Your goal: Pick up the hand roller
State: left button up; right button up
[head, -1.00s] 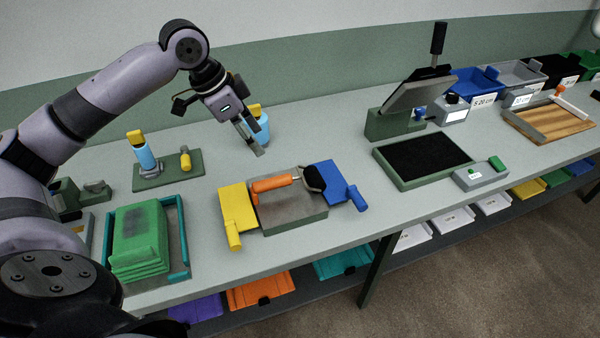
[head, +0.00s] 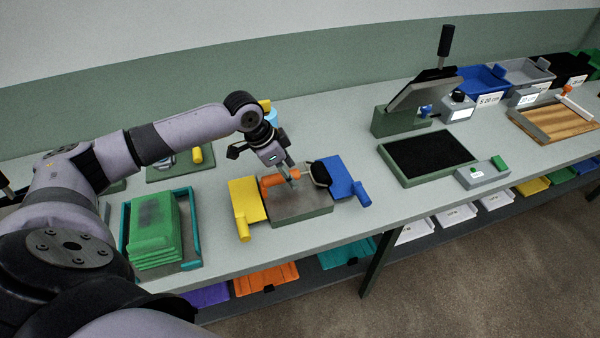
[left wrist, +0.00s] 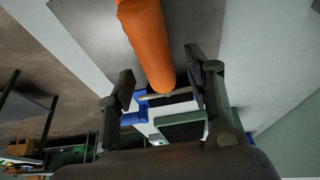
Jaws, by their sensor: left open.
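The hand roller has an orange handle (head: 270,181) and a dark roller (head: 321,174). It lies across a grey plate (head: 300,207) on the bench. My left gripper (head: 291,175) is directly over the roller, its fingers pointing down and hiding part of the handle and frame in the head view. In the left wrist view, the orange handle (left wrist: 148,42) runs from the top edge to between the two open fingers (left wrist: 158,75). No contact with either finger shows there. My right gripper is not in view.
A yellow block (head: 246,200) and a blue block (head: 347,178) with handles flank the plate. A tray of green stacked pieces (head: 156,228) stands to the left. A black pad (head: 427,157) and a press (head: 415,100) stand to the right. Bare bench lies between.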

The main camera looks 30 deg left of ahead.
pick_arm(q)
jog(key=shift+x, duration=1.05)
grip_shut()
